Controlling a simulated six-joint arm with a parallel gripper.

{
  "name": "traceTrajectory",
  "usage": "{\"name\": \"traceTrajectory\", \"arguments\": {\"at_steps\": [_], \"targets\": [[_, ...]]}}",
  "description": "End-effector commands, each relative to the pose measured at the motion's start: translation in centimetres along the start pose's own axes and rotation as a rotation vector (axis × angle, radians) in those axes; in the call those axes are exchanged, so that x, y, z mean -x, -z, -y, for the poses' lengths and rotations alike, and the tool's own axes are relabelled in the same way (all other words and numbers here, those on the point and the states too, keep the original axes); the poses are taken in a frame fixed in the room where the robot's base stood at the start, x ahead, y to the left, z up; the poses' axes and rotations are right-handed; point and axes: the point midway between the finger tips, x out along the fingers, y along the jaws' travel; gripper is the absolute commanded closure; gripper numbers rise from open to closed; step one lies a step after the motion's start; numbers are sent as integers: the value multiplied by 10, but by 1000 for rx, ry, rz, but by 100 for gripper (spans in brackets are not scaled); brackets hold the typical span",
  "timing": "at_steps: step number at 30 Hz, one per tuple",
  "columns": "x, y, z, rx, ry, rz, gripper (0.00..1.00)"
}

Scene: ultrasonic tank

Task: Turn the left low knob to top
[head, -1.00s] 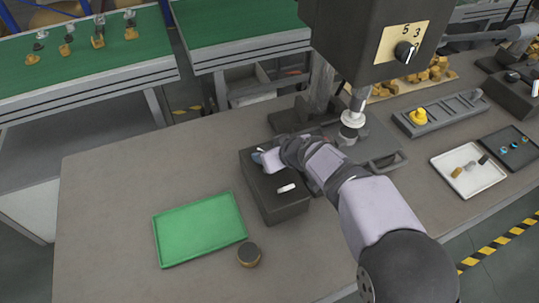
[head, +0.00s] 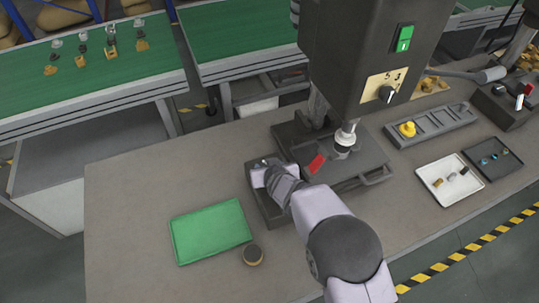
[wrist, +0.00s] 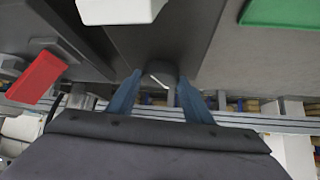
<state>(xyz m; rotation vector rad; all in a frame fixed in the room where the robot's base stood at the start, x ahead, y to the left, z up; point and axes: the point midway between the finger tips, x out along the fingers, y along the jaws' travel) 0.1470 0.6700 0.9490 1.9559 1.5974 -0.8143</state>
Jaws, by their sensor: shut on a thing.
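A dark control box (head: 264,208) stands on the table below the centre of the head view. My gripper (wrist: 160,82) is over the box's far end, and its blue fingers stand on either side of a dark round knob (wrist: 166,73) in the wrist view. It is shut on this knob. A short white mark on the knob shows between the fingertips, slanting down to the right. A white block-shaped part (wrist: 120,10) sits on the box at the top of the wrist view. In the head view my wrist hides the knob and most of the box top.
The table's left side is clear.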

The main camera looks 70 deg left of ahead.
Motion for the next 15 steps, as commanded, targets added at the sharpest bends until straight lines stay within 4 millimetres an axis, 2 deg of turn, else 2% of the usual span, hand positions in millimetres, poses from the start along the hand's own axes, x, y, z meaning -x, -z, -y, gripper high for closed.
{"name": "traceTrajectory", "arguments": {"at_steps": [1, 15], "targets": [[7, 9, 2, -14, -10, -5, 76], [3, 8, 4, -122, -122, -19, 76]]}}
